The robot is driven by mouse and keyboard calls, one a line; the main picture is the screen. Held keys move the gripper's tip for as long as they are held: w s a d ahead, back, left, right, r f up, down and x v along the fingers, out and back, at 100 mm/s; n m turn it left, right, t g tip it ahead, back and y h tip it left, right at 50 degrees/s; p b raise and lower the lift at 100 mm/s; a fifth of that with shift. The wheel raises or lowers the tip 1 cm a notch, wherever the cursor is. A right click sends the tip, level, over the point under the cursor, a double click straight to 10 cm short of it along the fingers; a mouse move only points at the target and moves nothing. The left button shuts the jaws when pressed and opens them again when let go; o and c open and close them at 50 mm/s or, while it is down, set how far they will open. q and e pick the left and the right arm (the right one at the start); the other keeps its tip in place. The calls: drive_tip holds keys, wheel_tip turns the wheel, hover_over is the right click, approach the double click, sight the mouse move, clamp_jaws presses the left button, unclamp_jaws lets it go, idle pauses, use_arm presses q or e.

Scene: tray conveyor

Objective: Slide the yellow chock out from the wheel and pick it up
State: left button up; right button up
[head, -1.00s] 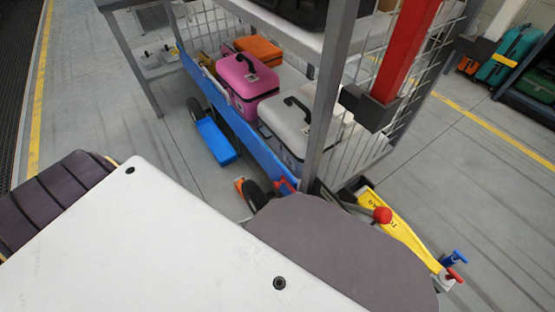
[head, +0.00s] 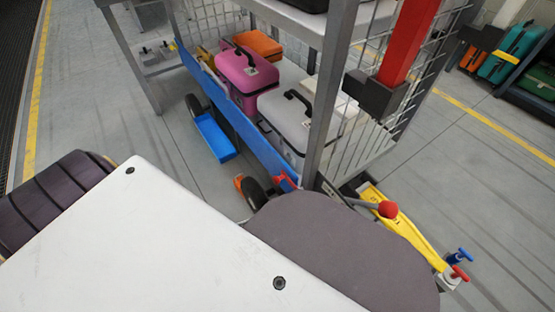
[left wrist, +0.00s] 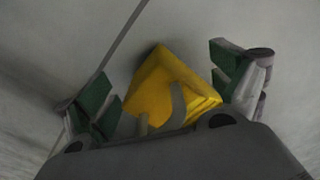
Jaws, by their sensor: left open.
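The yellow chock (left wrist: 155,85) is a wedge on the grey floor, seen in the left wrist view. A grey curved part stands in front of its face. My left gripper (left wrist: 168,92) is open, with its green-padded fingers on either side of the chock. I cannot tell whether the pads touch it. No wheel shows in that view. In the head view the cart's near black wheel (head: 254,193) is partly covered by my own body, and the yellow chock and left gripper are hidden. My right gripper is in neither view.
The cart carries a pink case (head: 246,75) and a grey case (head: 285,122). An orange piece (head: 239,183) lies beside the near wheel. A yellow tow bar (head: 400,222) sticks out at right.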

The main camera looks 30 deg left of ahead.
use_arm(q)
drive_tip(key=shift+c, duration=0.3)
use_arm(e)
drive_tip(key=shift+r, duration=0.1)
use_arm(q)
drive_tip(key=c, duration=0.5)
drive_tip(key=shift+a, duration=0.1)
drive_tip(key=c, duration=0.8)
drive_tip(key=shift+s, duration=0.1)
